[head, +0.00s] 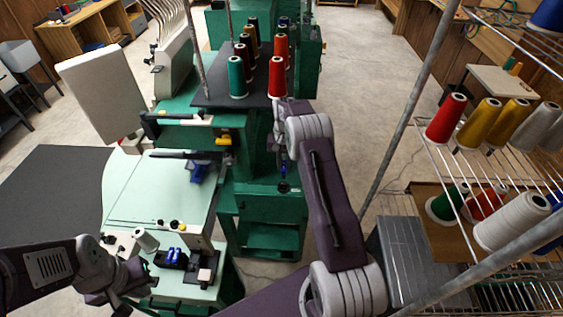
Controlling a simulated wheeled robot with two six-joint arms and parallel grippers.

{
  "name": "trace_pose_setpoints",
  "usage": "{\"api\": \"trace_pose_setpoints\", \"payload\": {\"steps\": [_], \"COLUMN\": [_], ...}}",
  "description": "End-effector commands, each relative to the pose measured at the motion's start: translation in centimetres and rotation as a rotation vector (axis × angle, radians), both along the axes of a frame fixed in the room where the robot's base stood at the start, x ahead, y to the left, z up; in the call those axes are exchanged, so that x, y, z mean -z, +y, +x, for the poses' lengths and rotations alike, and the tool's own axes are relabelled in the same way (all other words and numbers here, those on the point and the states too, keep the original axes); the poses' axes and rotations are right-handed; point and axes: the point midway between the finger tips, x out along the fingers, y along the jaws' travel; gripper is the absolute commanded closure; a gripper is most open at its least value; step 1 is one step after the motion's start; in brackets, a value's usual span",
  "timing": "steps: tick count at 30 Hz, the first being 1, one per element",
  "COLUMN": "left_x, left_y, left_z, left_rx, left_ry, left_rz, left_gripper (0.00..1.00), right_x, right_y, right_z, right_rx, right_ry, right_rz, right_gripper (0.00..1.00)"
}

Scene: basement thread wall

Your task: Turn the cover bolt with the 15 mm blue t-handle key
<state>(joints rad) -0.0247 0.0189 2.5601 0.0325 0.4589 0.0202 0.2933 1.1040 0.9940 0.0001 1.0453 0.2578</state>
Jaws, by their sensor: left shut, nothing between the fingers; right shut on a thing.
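My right gripper (282,160) points down in front of the green machine (262,208). It is shut on a small dark-and-blue item (283,186), which looks like the blue t-handle key; its size marking cannot be read. The lower end of the item is close to the green machine's front, and I cannot tell whether it touches. The cover bolt cannot be made out; it is too small or hidden by the gripper. My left gripper (124,300) is low at the left, by the near edge of the pale green table, shut and empty.
Thread cones stand on the dark plate (225,92). A wire rack (490,160) with cones stands at right. Metal poles rise nearby.

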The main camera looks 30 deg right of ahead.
Motion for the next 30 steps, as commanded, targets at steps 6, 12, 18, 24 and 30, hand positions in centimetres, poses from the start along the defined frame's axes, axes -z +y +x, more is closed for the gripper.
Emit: {"api": "trace_pose_setpoints", "payload": {"steps": [6,12,18,24,30], "left_x": [0.9,1.6,2.3,2.9,3.6], "left_y": [0.0,0.0,0.0,0.0,0.0], "left_z": [0.0,0.0,0.0,0.0,0.0], "left_rx": [0.0,0.0,0.0,0.0,0.0], "left_ry": [0.0,0.0,0.0,0.0,0.0], "left_rz": [0.0,0.0,0.0,0.0,0.0], "left_gripper": [1.0,1.0,1.0,1.0,1.0], "right_x": [1.2,2.1,3.2,4.2,5.1], "right_y": [0.0,0.0,0.0,0.0,0.0], "right_z": [0.0,0.1,0.0,0.0,0.0], "right_rx": [-0.001,-0.001,-0.001,-0.001,-0.001], "right_ry": [-0.001,-0.002,-0.001,0.0,-0.001], "right_rz": [-0.001,-0.001,-0.001,0.0,-0.001], "right_gripper": [1.0,1.0,1.0,1.0,1.0]}}
